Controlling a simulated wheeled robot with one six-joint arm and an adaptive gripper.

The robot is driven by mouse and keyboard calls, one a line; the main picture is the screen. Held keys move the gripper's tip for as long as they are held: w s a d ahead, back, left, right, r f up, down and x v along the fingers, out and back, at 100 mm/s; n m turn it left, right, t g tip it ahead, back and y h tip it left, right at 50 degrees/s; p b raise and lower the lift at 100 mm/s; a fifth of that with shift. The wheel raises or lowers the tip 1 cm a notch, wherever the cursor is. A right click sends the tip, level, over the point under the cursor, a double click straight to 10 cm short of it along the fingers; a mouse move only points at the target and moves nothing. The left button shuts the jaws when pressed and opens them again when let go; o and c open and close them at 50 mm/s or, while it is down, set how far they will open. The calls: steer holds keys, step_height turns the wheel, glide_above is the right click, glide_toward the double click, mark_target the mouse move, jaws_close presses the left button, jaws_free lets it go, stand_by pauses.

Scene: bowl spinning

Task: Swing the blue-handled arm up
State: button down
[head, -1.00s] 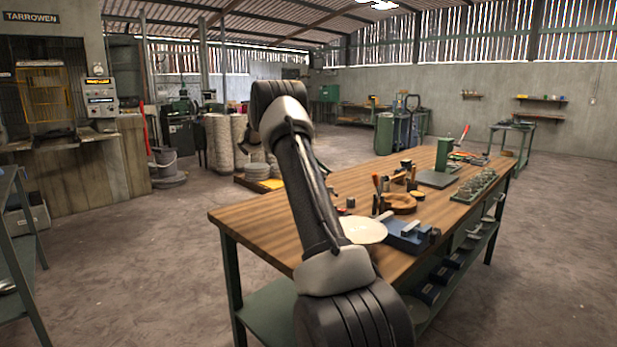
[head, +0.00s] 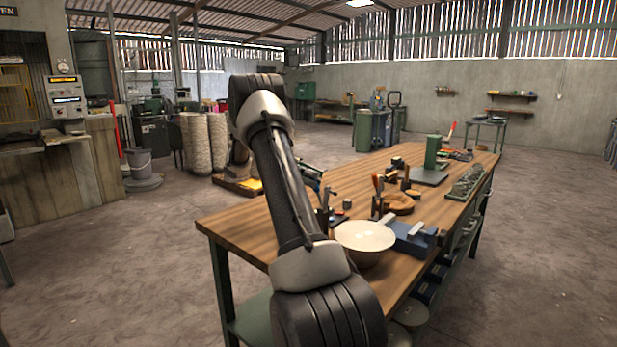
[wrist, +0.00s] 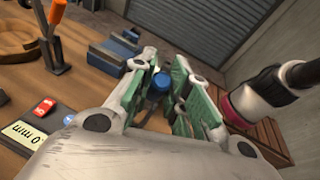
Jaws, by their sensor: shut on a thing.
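In the wrist view, my gripper (wrist: 162,70) has its green-padded fingers on either side of a blue, rounded handle (wrist: 160,84) and is shut on it. The arm that the handle belongs to is mostly hidden by the fingers. In the head view, my own arm crosses the bench and hides most of the gripper and the handle. A pale, round bowl (head: 365,236) shows on the near part of the bench in the head view, just right of my arm.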

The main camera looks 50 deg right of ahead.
steer(key=c, duration=1.4)
jaws_free()
steer(key=shift+o, duration=0.2)
